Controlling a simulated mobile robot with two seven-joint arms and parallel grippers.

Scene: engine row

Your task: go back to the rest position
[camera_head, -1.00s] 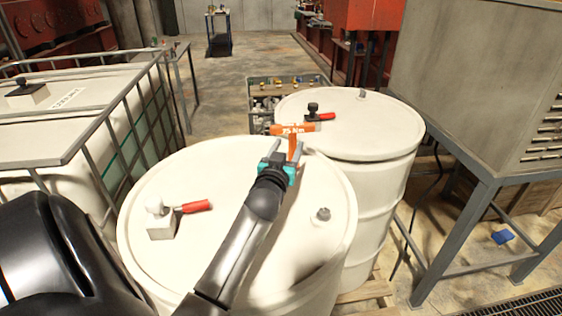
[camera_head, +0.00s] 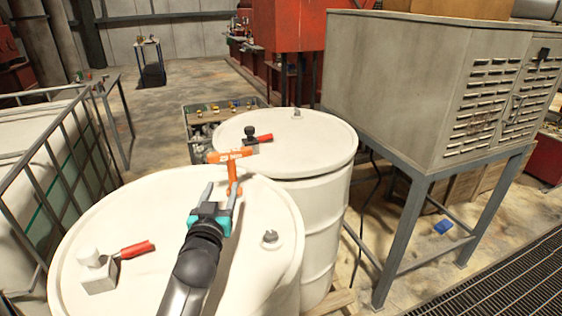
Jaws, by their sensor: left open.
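My left gripper (camera_head: 220,192) reaches in over the near white drum (camera_head: 180,265), its two grey fingers apart and nothing between them that I can make out. Just beyond the fingertips is an orange T-shaped tool (camera_head: 230,172), upright, with its crossbar on top. It seems to stand on the near drum's lid, close to the right finger; whether they touch I cannot tell. My right gripper is not in view.
A white block with a red handle (camera_head: 135,249) sits on the near drum. A black-knobbed one with a red handle (camera_head: 257,138) sits on the far drum (camera_head: 290,160). A caged white tank (camera_head: 35,180) stands left, a grey cabinet (camera_head: 420,90) right.

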